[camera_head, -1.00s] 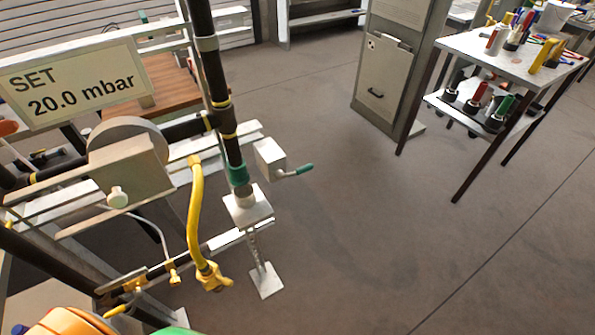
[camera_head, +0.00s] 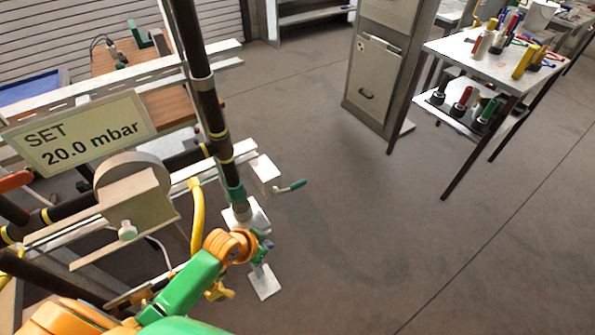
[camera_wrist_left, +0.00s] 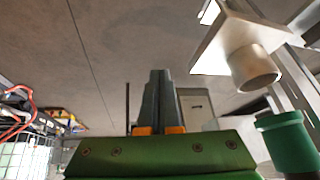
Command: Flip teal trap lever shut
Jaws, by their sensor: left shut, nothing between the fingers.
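The teal trap lever (camera_head: 291,187) sticks out to the right from a pale box (camera_head: 264,172) beside the dark vertical pipe. It slopes slightly up towards its tip. My left gripper (camera_head: 266,244) is below and a little left of the lever, in front of the pale block at the pipe's foot, apart from the lever. In the left wrist view its dark fingers (camera_wrist_left: 159,88) are together with nothing between them. I cannot make out the lever in that view. My right gripper is not in view.
A teal collar (camera_head: 235,193) rings the dark pipe (camera_head: 207,105); a teal fitting (camera_wrist_left: 287,142) shows at the right in the left wrist view. A yellow hose (camera_head: 196,215) hangs left of the pipe. The floor right of the lever is clear up to a tool table (camera_head: 455,52).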

